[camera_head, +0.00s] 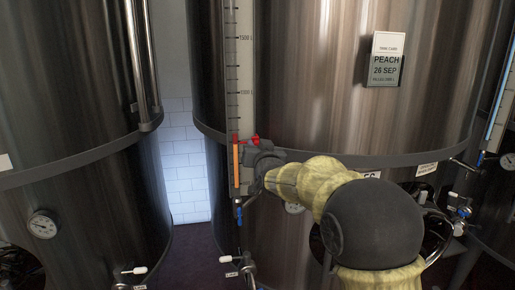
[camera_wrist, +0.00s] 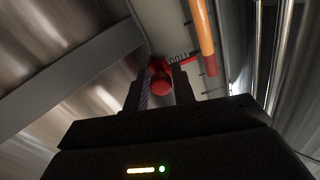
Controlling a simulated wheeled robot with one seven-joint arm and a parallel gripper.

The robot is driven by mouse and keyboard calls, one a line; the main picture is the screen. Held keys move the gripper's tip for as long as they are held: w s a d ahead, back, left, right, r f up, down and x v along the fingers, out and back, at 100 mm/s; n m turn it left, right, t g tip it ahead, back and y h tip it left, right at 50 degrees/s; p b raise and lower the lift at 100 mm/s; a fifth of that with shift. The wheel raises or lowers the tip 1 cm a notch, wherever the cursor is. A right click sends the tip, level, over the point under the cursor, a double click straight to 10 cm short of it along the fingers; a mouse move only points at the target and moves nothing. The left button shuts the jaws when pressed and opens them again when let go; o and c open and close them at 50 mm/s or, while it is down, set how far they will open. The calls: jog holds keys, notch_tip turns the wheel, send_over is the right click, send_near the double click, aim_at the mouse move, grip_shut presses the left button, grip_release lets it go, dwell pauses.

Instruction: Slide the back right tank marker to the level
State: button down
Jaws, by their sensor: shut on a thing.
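The middle tank (camera_head: 320,70) has a pale scale strip (camera_head: 246,60) with a sight tube along its left side. An orange liquid column (camera_head: 237,165) fills the lower part of the tube; it also shows in the wrist view (camera_wrist: 202,28). The red marker (camera_head: 250,140) sits on the strip below the 1000 L mark, near the top of the orange. My gripper (camera_head: 256,147) is shut on the marker's round red knob, seen between the fingers in the wrist view (camera_wrist: 160,82). Its red pointer reaches toward the tube close to the orange's end; exact alignment is unclear.
A tank (camera_head: 60,80) stands at left, with a tiled wall (camera_head: 183,170) in the gap. Another tank with a blue column (camera_head: 500,95) is at right. A PEACH tag (camera_head: 386,68) hangs on the middle tank. A blue-handled valve (camera_head: 239,212) sits below the tube.

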jog(key=shift+f, duration=0.1)
jog(key=c, duration=1.2)
grip_release()
jog(key=shift+c, duration=0.2)
jog(key=shift+s, duration=0.1)
jog(key=b+v, duration=0.5)
jog(key=v, duration=1.2)
jog(key=shift+b, duration=0.35)
jog(key=shift+s, duration=0.15)
